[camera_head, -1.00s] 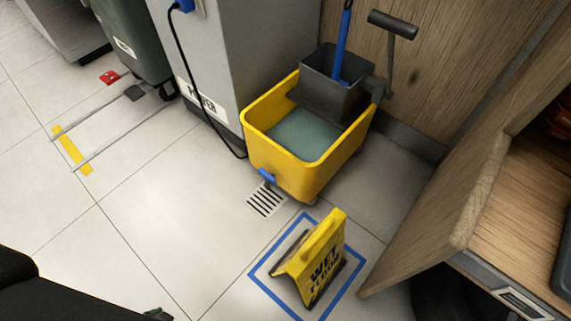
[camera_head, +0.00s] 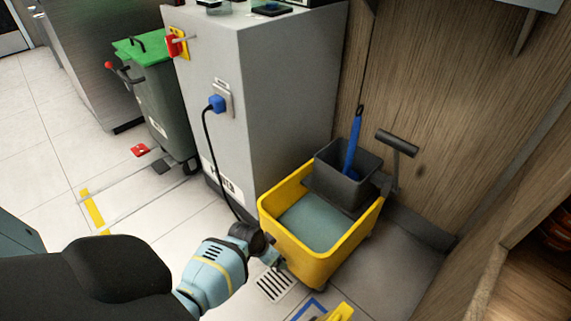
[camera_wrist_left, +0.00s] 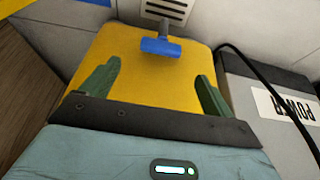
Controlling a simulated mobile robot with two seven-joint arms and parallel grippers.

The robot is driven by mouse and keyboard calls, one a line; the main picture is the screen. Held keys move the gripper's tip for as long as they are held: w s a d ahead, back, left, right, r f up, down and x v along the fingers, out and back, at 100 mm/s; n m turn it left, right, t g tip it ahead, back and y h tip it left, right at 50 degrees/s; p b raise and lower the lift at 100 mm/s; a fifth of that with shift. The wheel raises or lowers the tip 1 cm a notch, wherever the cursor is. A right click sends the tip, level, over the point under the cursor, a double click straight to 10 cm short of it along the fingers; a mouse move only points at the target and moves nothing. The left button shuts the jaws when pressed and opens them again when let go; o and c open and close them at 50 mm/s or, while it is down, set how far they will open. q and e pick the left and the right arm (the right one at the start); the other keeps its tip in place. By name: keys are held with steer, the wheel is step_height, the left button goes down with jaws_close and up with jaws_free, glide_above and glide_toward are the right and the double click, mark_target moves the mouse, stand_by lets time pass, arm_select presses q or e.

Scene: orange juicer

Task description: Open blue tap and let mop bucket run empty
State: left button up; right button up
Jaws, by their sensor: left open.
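The yellow mop bucket (camera_head: 318,262) stands on the floor against the grey cabinet, with grey-blue water (camera_head: 311,220) in it. A dark wringer (camera_head: 341,186) with a blue mop handle (camera_head: 353,140) sits at its back. The blue tap (camera_wrist_left: 160,47) on the bucket's yellow wall shows in the left wrist view, its bar crosswise. My left gripper (camera_head: 274,262) is at the bucket's front left corner and hides the tap in the head view. Its green fingers (camera_wrist_left: 158,77) are apart and empty, with the tap beyond and between them. My right gripper is not in view.
A floor drain (camera_head: 273,284) lies below the bucket's front corner; it also shows in the wrist view (camera_wrist_left: 165,9). A black cable (camera_head: 212,160) hangs from the cabinet (camera_head: 285,85). A yellow sign (camera_head: 338,313) stands in front. Wooden panels close the right side.

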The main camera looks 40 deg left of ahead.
arm_select(q)
steer(key=b+x, duration=0.5)
steer(key=x, duration=0.2)
steer(key=shift+s+f, duration=0.1)
steer(key=shift+f, duration=0.3)
